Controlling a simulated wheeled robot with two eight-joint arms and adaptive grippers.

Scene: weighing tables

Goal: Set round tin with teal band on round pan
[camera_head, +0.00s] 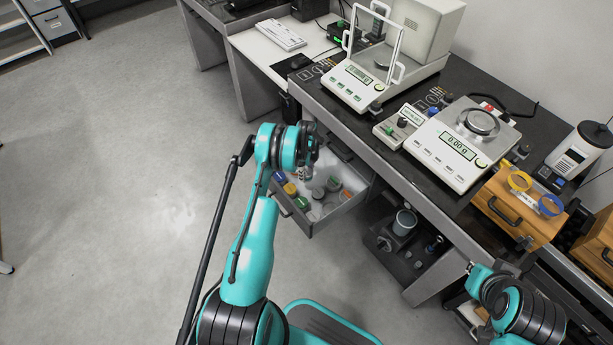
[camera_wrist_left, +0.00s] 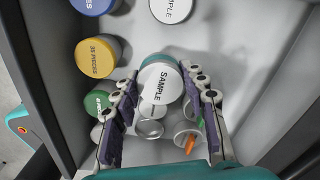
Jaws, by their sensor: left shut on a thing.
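The round tin with teal band (camera_wrist_left: 161,84) has a white lid marked SAMPLE and shows its teal edge in the left wrist view. My left gripper (camera_wrist_left: 162,74) is shut on this tin, with one finger on each side, over the open drawer (camera_head: 322,213). In the head view my left gripper (camera_head: 306,173) reaches down into the drawer, and the tin is hard to make out there. The round pan (camera_head: 481,122) is on the right-hand balance (camera_head: 447,149), which reads 0.00 g. The pan looks empty. My right arm is at the lower right; its gripper is unclear.
The drawer also holds a yellow-lidded jar (camera_wrist_left: 97,57), a blue-lidded jar, green-lidded jars, another white-lidded tin (camera_wrist_left: 171,8) and clear jars close to my fingers. A balance with a glass-framed shield (camera_head: 350,86) stands left on the dark table. Wooden drawers (camera_head: 519,213) stand at right.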

